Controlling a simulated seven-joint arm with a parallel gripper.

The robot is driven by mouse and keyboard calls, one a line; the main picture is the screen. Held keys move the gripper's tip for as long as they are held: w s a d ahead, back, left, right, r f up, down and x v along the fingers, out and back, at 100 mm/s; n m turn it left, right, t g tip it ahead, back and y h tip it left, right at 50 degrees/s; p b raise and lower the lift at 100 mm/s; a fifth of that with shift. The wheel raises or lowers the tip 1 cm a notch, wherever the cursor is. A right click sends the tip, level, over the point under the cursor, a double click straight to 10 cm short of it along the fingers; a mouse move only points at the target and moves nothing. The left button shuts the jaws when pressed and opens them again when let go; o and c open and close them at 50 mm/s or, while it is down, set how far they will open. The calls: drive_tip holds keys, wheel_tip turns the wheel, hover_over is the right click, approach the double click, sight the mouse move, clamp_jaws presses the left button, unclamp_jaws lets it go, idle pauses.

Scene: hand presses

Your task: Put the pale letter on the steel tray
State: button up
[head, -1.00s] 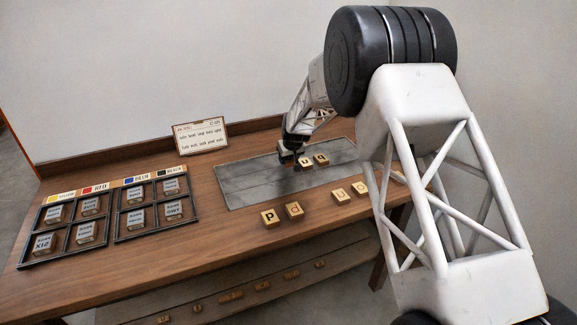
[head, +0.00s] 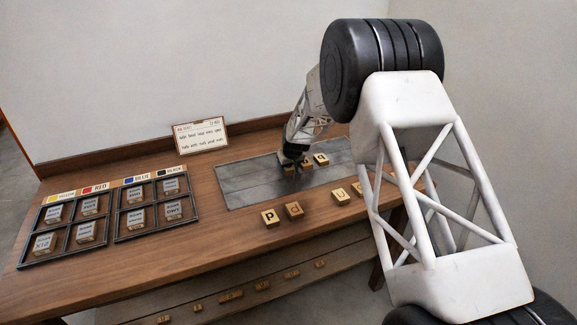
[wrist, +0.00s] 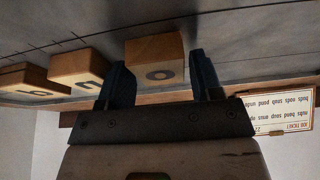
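My gripper (head: 292,163) is low over the left part of the row of blocks on the steel tray (head: 245,185). In the wrist view its two dark fingers (wrist: 163,80) stand apart, with a wooden block marked o (wrist: 157,62) between or just beyond their tips. The left finger hides part of this block, and whether the fingers press on it cannot be told. In the head view my gripper mostly hides that block. A block marked n or u (wrist: 82,68) and another lettered block (wrist: 30,80) lie beside it. Which letter is pale is unclear.
A divided rack (head: 110,222) is at left. A job ticket (head: 201,136) stands behind.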

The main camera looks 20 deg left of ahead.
drive_tip(key=shift+o, duration=1.1)
drive_tip(key=shift+r, duration=0.2)
drive_tip(key=v, duration=1.2)
